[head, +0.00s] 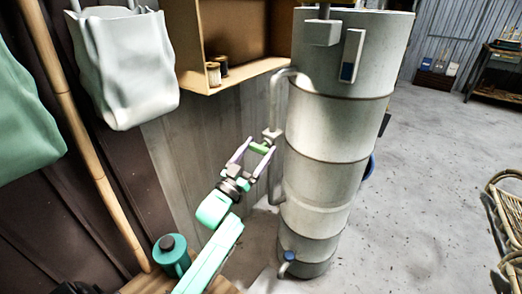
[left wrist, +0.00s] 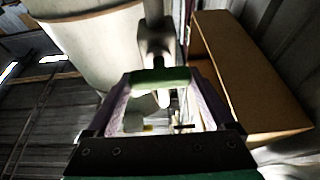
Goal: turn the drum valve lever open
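The drum (head: 330,150) is a tall pale metal cylinder standing right of centre in the head view. A grey pipe (head: 275,100) runs down its left side with a valve on it. The green valve lever (head: 262,148) is a short bar at the pipe, and it also shows in the left wrist view (left wrist: 160,78). My left gripper (head: 258,151) is at the lever, its lilac fingers wide apart with the bar lying crosswise between the fingertips. I cannot tell whether the fingertips touch its ends. My right gripper is not in view.
An open wooden box shelf (head: 240,45) with small spools is close behind the pipe. A green canister (head: 171,255) stands at lower left, near a bamboo pole (head: 75,130) and a hanging white bag (head: 125,65). The floor (head: 430,160) right of the drum is mostly clear.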

